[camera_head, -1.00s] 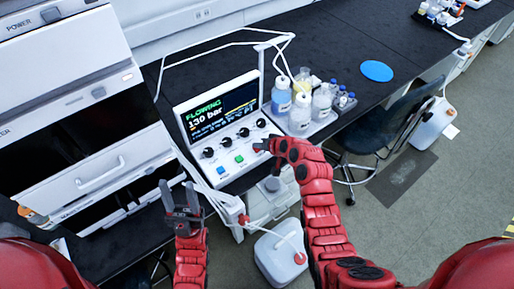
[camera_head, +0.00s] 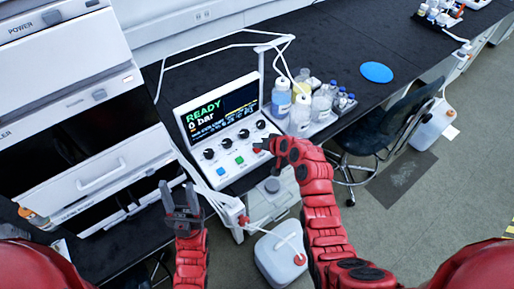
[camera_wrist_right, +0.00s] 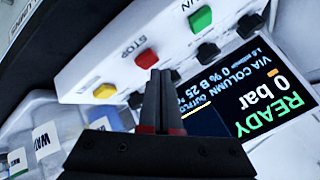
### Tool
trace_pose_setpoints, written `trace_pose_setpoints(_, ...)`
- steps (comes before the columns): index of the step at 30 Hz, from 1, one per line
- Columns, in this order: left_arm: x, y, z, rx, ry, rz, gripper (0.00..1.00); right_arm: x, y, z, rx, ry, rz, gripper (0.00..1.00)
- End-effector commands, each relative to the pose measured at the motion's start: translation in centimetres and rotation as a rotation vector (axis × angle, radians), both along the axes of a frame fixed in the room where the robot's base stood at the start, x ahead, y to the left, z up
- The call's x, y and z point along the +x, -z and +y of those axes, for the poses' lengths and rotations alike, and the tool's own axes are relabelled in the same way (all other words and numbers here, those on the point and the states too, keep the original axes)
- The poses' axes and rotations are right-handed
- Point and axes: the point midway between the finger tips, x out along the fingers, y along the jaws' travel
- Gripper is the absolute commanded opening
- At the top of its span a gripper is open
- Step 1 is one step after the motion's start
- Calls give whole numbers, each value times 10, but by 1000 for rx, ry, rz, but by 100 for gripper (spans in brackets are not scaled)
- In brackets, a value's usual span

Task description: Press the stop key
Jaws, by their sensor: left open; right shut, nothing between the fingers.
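The control box (camera_head: 215,153) stands on the black bench, and its screen (camera_head: 220,113) reads READY and 0 bar. In the right wrist view, the red stop key (camera_wrist_right: 146,58) sits beside the STOP label, between a green key (camera_wrist_right: 201,18) and an orange key (camera_wrist_right: 104,90). My right gripper (camera_wrist_right: 160,72) is shut and empty, its tips at the edge of the red key in the picture; I cannot tell whether they touch. In the head view, my right gripper (camera_head: 262,146) hides the red key. My left gripper (camera_head: 178,188) is open and empty, left of the box.
Several bottles (camera_head: 301,112) stand in a tray right of the box. A blue disc (camera_head: 376,72) lies on the bench. White tubing frames the box. A white jug (camera_head: 281,257) stands below on the floor. A stack of white instruments (camera_head: 75,120) stands at left.

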Motion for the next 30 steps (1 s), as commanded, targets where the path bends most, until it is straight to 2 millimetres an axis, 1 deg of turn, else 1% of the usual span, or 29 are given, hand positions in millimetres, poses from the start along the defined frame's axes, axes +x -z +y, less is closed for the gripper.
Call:
trace_pose_setpoints(2,0,-2,0,0,0,0,50,0,-4,0,0,0,0,0)
trace_pose_setpoints(11,0,-2,0,0,0,0,50,0,-4,0,0,0,-1,0)
trace_pose_setpoints(14,0,-4,0,0,0,0,50,0,-7,0,0,0,-1,0)
trace_pose_setpoints(17,0,-8,0,0,0,0,50,0,-15,0,-1,-1,-2,0)
trace_pose_setpoints(27,0,-24,0,0,0,0,50,1,-50,1,1,0,-6,0)
trace_pose_setpoints(30,0,-26,0,0,0,0,50,0,-55,1,0,-1,-3,0)
